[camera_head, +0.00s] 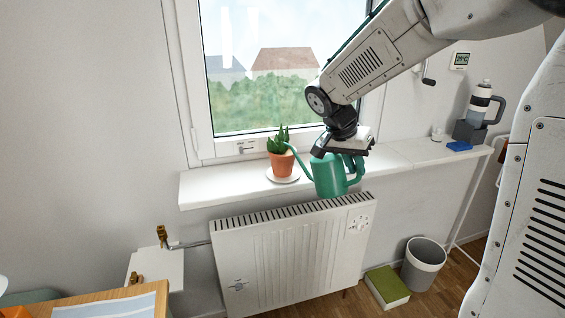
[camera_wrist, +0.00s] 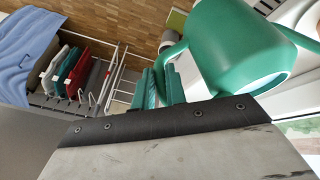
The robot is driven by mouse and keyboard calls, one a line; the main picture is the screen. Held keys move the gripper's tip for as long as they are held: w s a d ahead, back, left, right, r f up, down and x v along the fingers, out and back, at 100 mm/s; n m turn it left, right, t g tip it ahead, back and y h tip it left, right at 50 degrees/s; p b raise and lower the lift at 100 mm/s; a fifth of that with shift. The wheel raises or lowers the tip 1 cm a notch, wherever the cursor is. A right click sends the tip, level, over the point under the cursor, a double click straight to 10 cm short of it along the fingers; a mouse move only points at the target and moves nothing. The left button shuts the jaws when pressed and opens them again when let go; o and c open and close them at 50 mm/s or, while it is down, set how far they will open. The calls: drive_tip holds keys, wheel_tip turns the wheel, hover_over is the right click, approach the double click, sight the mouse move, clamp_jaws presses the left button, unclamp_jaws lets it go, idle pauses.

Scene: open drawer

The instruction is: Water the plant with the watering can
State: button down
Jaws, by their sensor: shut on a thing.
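A green watering can (camera_head: 327,176) is held by my gripper (camera_head: 349,160) at the front of the white windowsill (camera_head: 225,184). The can also fills the upper right of the wrist view (camera_wrist: 235,45). My gripper (camera_wrist: 160,85) is shut on the can's handle. The can's spout points up and left, with its tip close to the plant. The plant (camera_head: 279,141), with green pointed leaves, grows in a terracotta pot (camera_head: 282,163). The pot stands on a white saucer (camera_head: 283,177) on the sill, left of the can. No water shows.
A white radiator (camera_head: 290,250) stands below the sill. A grey bin (camera_head: 423,265) and a green box (camera_head: 387,287) are on the floor at right. A coffee maker (camera_head: 478,112) stands at the far right. The sill left of the plant is clear.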

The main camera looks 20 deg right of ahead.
drive_tip(key=shift+w+a+r+g+h, duration=0.1)
drive_tip(key=shift+r+g+h, duration=0.15)
drive_tip(key=shift+r, duration=0.65)
drive_tip(key=shift+w+r+g+h, duration=0.15)
drive_tip(key=shift+r+g, duration=0.2)
drive_tip(key=shift+r, duration=0.5)
drive_tip(key=shift+s, duration=0.1)
idle(1.1)
drive_tip(key=shift+t+y, duration=0.5)
drive_tip(key=shift+t, duration=0.3)
drive_tip(key=shift+s+f, duration=0.15)
drive_tip(key=shift+f, duration=1.05)
drive_tip(key=shift+s+f, duration=0.1)
drive_tip(key=shift+f, duration=1.25)
drive_tip(key=shift+w+f+m+t+y, duration=0.15)
drive_tip(key=shift+f+t+y, duration=0.3)
drive_tip(key=shift+f, duration=0.75)
drive_tip(key=shift+f+m+t+y, duration=0.2)
drive_tip(key=shift+f+t, duration=0.35)
drive_tip(key=shift+f, duration=0.65)
